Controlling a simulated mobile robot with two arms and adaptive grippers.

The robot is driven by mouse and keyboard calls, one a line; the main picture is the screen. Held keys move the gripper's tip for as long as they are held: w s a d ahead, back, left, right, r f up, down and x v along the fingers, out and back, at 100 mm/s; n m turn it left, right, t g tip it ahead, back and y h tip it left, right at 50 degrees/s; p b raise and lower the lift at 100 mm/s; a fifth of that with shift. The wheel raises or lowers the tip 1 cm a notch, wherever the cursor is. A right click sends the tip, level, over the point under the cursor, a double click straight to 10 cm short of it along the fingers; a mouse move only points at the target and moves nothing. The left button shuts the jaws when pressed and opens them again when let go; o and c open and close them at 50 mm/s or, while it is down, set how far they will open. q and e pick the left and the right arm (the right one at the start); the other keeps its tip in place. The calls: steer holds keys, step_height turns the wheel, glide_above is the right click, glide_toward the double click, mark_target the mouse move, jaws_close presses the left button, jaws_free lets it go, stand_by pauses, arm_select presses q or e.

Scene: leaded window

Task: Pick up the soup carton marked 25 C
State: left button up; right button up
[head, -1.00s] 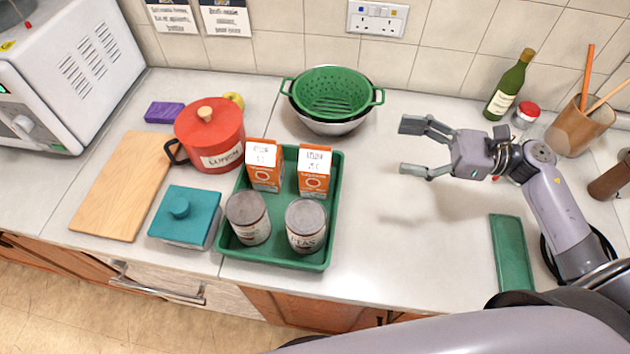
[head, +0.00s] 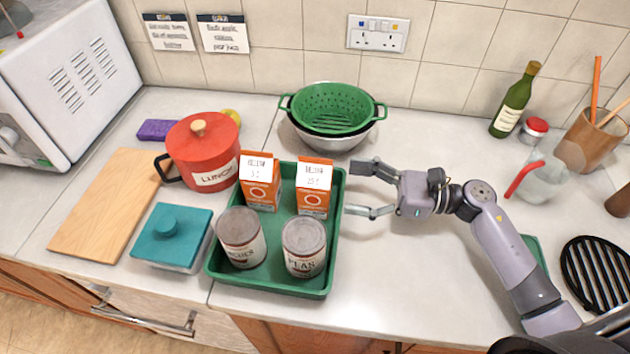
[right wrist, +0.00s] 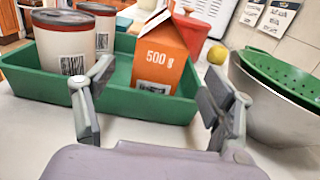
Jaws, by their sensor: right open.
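Two orange soup cartons with white tops stand upright at the back of a green tray (head: 322,281). The right carton (head: 313,200) has small print that looks like 25 C; the left carton (head: 259,194) seems to read 5 C, though blurred. My right gripper (head: 357,190) is open and empty just right of the tray, its fingers pointing left toward the right carton. In the right wrist view an orange carton marked 500 g (right wrist: 163,52) stands beyond and between the open fingertips (right wrist: 152,98), apart from them. My left gripper is not in view.
Two cans (head: 241,238) (head: 304,247) stand at the tray's front. A red pot (head: 203,150) and teal box (head: 172,236) are left. A green colander in a metal bowl (head: 333,142) stands behind the tray.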

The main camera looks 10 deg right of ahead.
mark_target(315, 181)
steer(key=x, duration=0.2)
steer(key=shift+w+a+p, duration=0.1)
steer(key=shift+a+p, duration=0.15)
steer(key=shift+p, duration=0.05)
steer(key=p+x, duration=0.2)
steer(key=x, duration=0.3)
steer(key=shift+w+a, duration=0.15)
steer(key=shift+a, duration=0.2)
steer(key=shift+c, duration=0.4)
steer(key=shift+r, duration=0.1)
steer(key=c, duration=1.7)
